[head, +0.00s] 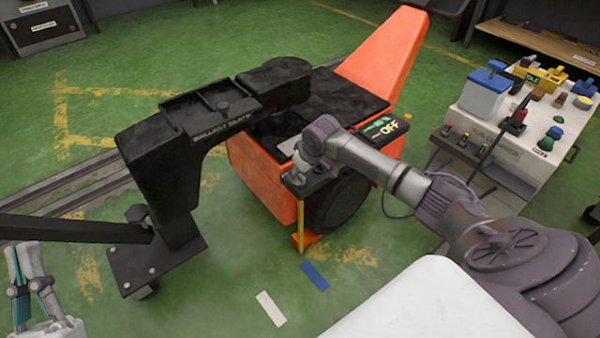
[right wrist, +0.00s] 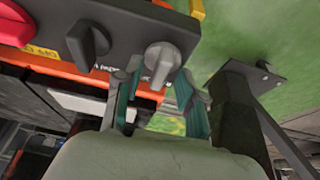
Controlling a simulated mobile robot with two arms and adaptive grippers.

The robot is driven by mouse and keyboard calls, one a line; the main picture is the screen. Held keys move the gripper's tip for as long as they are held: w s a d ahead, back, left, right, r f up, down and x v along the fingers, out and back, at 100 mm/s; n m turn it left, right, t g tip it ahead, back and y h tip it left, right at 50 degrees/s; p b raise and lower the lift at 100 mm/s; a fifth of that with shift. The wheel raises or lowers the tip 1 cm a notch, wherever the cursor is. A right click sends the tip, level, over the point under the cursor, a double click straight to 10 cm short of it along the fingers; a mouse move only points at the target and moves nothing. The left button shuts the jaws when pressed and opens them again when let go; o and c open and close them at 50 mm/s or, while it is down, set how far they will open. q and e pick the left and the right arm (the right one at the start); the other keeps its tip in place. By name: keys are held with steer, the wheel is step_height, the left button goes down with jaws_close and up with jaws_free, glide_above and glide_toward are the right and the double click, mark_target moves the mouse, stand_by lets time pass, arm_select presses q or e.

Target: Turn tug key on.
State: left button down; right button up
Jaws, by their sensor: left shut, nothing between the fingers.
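The orange and black tug (head: 265,165) stands in the middle of the head view. Its display (head: 382,128) reads "OFF". In the right wrist view a grey key-like knob (right wrist: 161,56) sits on the tug's dark control panel (right wrist: 125,28). My right gripper (right wrist: 157,88) is open, with one finger on each side of the grey knob; I cannot tell if either finger touches it. My left gripper (head: 28,278) is shut and empty at the lower left, far from the tug.
A black knob (right wrist: 88,42) and a red button (right wrist: 14,24) are beside the grey knob. A black tow bar (head: 75,229) and a wheeled stand lie left of the tug. A white cart (head: 510,150) with several small items stands at right.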

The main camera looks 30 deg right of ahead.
jaws_close()
